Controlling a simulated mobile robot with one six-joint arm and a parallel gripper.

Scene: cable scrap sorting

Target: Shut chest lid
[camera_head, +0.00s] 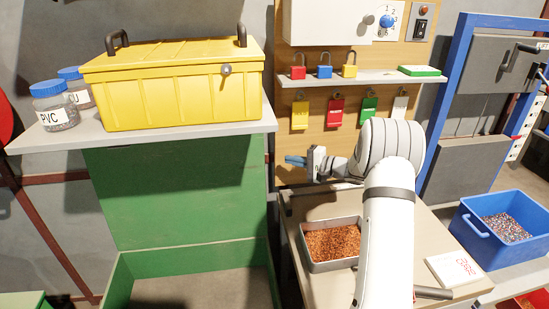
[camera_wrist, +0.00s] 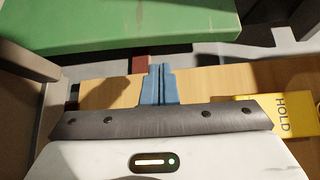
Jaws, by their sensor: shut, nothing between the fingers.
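The yellow chest (camera_head: 178,95) stands on the grey shelf at the upper left in the head view. Its lid (camera_head: 165,62) lies down on the box, with a dark handle at each end and a round metal latch (camera_head: 225,69) on the front right. My gripper (camera_head: 291,161) is right of the chest and lower than it, pointing left, apart from it. Its blue fingers are together and empty; they also show in the wrist view (camera_wrist: 157,84). The chest cannot be made out in the wrist view.
Two blue-capped jars (camera_head: 53,108) stand left of the chest. A tray of copper granules (camera_head: 306,258) sits on the bench below my arm. Padlocks (camera_head: 325,72) and coloured tags (camera_head: 335,113) are on the board behind. A blue crate (camera_head: 470,237) is at the right.

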